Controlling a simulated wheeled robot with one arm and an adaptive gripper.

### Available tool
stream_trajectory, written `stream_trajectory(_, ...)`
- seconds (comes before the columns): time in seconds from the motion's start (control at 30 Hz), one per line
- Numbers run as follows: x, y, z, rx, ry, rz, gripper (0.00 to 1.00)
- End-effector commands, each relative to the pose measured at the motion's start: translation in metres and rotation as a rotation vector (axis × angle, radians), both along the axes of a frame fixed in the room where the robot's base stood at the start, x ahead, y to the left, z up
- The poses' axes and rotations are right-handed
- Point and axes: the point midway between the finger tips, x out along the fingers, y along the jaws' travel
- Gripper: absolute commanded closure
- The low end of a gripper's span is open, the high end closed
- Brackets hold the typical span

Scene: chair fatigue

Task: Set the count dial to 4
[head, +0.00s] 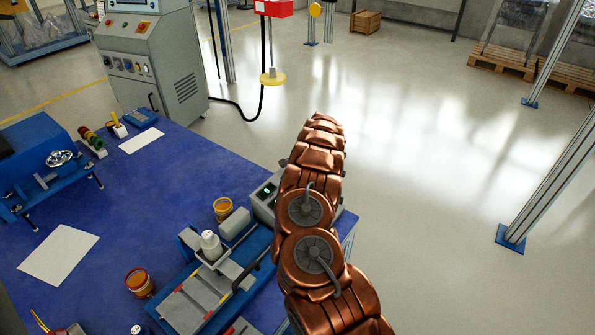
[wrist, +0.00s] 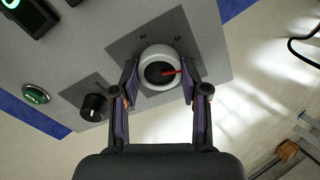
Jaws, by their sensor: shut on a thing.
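In the wrist view the count dial (wrist: 158,58) is a round white knob with a dark centre and a red pointer (wrist: 169,72). The pointer points to the right in the picture. In the head view my copper-coloured arm hides the dial and my gripper. Part of the grey control box (head: 262,205) shows beside the arm.
In the wrist view a black knob (wrist: 94,107), a green button (wrist: 35,94) and a lit green display (wrist: 11,3) share the panel.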

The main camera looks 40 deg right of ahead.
Motion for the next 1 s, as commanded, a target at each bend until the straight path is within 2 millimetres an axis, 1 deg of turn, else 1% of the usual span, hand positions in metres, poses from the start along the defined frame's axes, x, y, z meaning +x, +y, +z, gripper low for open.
stream_trajectory(0.03,0.0002,0.0018,0.0025,0.013,0.006,-0.029,0.90)
stream_trajectory(0.2,0.0006,0.0022,0.0022,0.053,0.018,-0.130,0.90)
stream_trajectory(0.43,0.0006,0.0023,0.0007,0.084,0.030,-0.214,0.90)
stream_trajectory(0.63,0.0009,0.0024,0.0001,0.096,0.033,-0.245,0.90)
stream_trajectory(1.0,0.0014,0.0027,0.0001,0.098,0.033,-0.249,0.90)
